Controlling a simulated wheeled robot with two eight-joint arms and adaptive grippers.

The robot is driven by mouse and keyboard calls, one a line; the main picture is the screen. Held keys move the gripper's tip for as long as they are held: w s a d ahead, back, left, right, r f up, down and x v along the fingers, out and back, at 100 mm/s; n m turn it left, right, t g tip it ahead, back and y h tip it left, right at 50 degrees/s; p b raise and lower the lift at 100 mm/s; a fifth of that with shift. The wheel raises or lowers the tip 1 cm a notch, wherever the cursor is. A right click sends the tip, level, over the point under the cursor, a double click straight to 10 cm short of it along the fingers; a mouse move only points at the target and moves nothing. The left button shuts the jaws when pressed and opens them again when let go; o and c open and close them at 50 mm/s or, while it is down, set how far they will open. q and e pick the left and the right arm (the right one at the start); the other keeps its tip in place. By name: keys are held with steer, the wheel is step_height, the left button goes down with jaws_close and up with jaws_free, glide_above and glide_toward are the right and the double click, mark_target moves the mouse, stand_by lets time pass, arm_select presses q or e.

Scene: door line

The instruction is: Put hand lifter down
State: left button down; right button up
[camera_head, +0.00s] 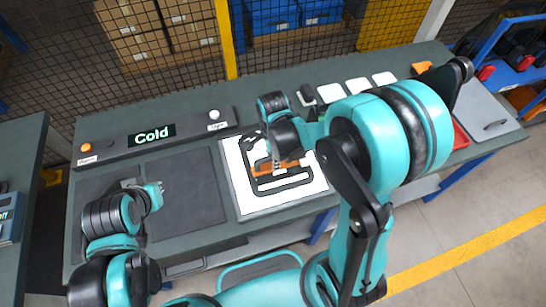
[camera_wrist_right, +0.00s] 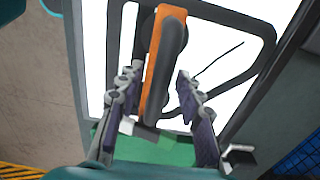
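The hand lifter (camera_head: 277,168), orange with a black handle, rests over the black door frame (camera_head: 262,187) on the white lit panel. In the right wrist view, the lifter (camera_wrist_right: 158,65) runs lengthwise between the two fingers of my right gripper (camera_wrist_right: 158,98). The fingers are spread, with a clear gap on the right side; the left finger is close beside the lifter, and contact is unclear. In the head view, my right gripper (camera_head: 280,150) hangs over the lifter and partly hides it. My left gripper (camera_head: 154,193) is above the dark left panel, away from the lifter; its fingers are too small to judge.
A "Cold" display (camera_head: 152,135) and a white button (camera_head: 214,115) stand along the bench's back. Several white pads (camera_head: 357,86) lie at the back right. A grey panel (camera_head: 486,112) is at the far right. The dark panels (camera_head: 185,188) on the left are bare.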

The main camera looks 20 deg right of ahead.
steer(key=shift+r+p, duration=0.35)
steer(key=shift+r, duration=0.15)
step_height(320, 180, up, 11)
steer(key=p, duration=0.3)
steer(key=s+d+r+n+t, duration=0.3)
steer(key=s+r+n+t, duration=0.3)
steer(key=n, duration=1.2)
steer(key=shift+s+r+t, duration=0.35)
steer(key=shift+s+t, duration=0.25)
steer(key=shift+s, duration=0.25)
